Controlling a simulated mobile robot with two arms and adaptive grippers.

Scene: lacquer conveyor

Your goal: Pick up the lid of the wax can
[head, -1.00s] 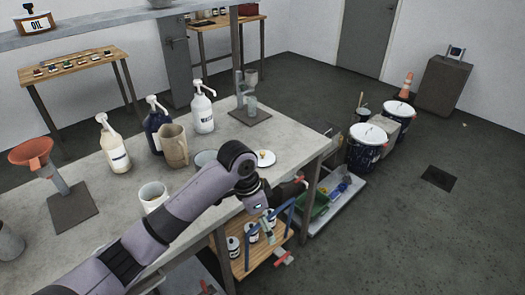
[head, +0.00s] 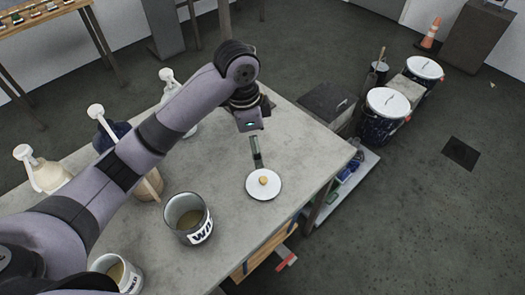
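The wax can (head: 188,222) is a grey open-topped can with a white label reading "WA", upright on the workbench with brownish content inside. Its lid (head: 253,190), a white round disc with a small wooden knob, lies flat on the bench to the right of the can, near the bench's front edge. My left gripper (head: 259,163) points down just behind and above the lid's knob. Its fingers are seen edge-on, so whether they are open or shut, or touch the lid, cannot be told. My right gripper is out of view.
A white cup (head: 126,279) with a label stands at the lower left. Pump bottles (head: 42,172) and a beige jug (head: 149,187) stand behind my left arm, partly hidden. The bench (head: 311,150) is clear right of the lid. Lidded drums (head: 384,116) stand on the floor beyond.

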